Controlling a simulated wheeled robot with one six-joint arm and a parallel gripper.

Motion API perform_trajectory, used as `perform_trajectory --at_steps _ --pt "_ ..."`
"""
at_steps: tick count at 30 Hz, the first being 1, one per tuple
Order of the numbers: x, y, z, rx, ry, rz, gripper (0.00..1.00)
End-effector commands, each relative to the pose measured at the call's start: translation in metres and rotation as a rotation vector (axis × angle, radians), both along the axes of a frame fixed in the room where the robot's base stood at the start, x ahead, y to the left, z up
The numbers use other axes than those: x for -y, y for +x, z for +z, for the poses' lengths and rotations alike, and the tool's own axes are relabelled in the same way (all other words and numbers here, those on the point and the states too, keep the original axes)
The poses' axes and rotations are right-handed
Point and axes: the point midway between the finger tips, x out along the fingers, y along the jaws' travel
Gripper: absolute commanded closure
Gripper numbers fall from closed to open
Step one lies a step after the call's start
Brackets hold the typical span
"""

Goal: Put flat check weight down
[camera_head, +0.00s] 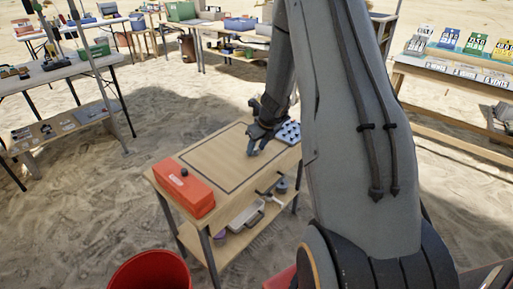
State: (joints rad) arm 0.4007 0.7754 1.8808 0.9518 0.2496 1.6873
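My gripper (256,130) is low over the back right part of a small wooden table (222,160), inside or above a dark outlined rectangle on its top. Its dark fingers point down and left. I cannot make out a flat check weight in or under the fingers; the gripper and arm may hide it. Whether the fingers are open or shut is too small to tell.
A grey tray with round holes (289,132) lies right of my gripper. A red box (183,189) with a black knob sits at the table's left end. A red bucket (150,272) stands in front. Other tables surround open sand. My arm blocks the right middle.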

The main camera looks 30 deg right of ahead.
Motion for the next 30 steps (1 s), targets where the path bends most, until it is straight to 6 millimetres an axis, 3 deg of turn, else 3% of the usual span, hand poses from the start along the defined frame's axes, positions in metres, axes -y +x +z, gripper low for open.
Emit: perform_trajectory --at_steps 11,24,30 --pt "0.0 -0.001 0.006 0.001 0.0 0.0 0.6" --pt "0.005 -0.032 0.084 0.002 -0.001 0.0 0.6" --pt "0.007 -0.042 0.107 0.002 0.0 0.0 0.6"
